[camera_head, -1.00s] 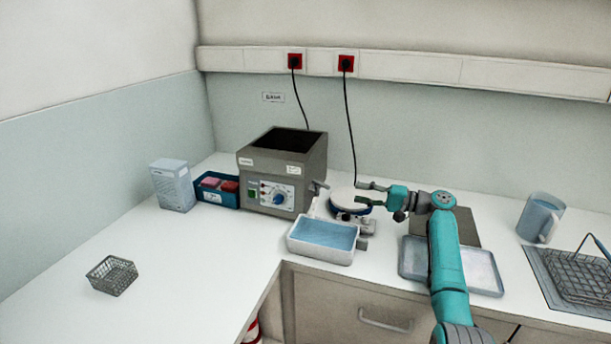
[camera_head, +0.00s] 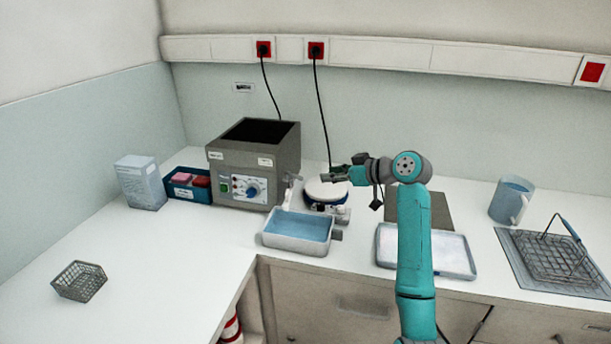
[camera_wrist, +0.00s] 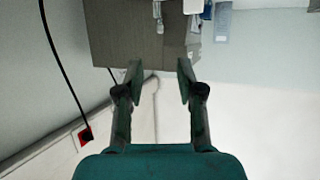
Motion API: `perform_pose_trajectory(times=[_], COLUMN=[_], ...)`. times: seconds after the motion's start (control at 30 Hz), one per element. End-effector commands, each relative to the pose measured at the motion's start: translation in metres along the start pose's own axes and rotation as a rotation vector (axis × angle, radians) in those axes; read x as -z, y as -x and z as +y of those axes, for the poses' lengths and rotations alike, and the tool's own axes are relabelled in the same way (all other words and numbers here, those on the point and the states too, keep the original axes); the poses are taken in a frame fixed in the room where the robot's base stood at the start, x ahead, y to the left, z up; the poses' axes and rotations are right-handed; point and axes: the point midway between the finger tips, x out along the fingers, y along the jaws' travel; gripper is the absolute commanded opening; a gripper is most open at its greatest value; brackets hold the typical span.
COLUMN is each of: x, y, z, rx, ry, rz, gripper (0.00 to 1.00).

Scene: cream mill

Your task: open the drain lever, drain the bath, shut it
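The bath (camera_head: 238,155) is a dark grey open-topped box with a dial and a green switch on its front, standing against the back wall. A small pale fitting (camera_head: 288,190) sticks out at its lower right side; I cannot tell which part is the lever or how it is set. A white pan (camera_head: 298,243) holding blue liquid stands below it. My gripper (camera_head: 336,174) is right of the bath, above a round white device. In the wrist view its fingers (camera_wrist: 160,80) are apart and empty, pointing at the bath's side wall (camera_wrist: 130,35) without visible contact.
The round white device (camera_head: 327,190) lies just under my gripper. Black cords hang from red sockets (camera_head: 316,50) behind it. A shallow tray (camera_head: 440,264), a mug (camera_head: 510,200) and a wire basket (camera_head: 550,255) stand to the right. The left counter is mostly clear.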

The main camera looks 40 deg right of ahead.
Motion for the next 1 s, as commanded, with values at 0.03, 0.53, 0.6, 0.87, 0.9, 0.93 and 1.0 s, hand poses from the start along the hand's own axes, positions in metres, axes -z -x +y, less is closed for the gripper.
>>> perform_pose_trajectory(times=[0.03, 0.53, 0.6, 0.87, 0.9, 0.93, 1.0], x=[0.0, 0.0, 0.0, 0.0, 0.0, 0.0, 0.0], y=[-0.004, -0.082, -0.091, -0.106, -0.106, -0.106, -0.106], z=[-0.001, -0.001, -0.001, -0.001, -0.001, 0.0, 0.0], rx=[0.0, 0.004, 0.004, 0.002, 0.002, 0.002, 0.002], ry=[0.003, -0.001, -0.002, -0.002, -0.002, -0.002, -0.002], rz=[-0.001, -0.001, -0.001, 0.0, 0.0, 0.0, 0.0], gripper=[0.38, 0.38, 0.38, 0.38, 0.38, 0.38, 0.38])
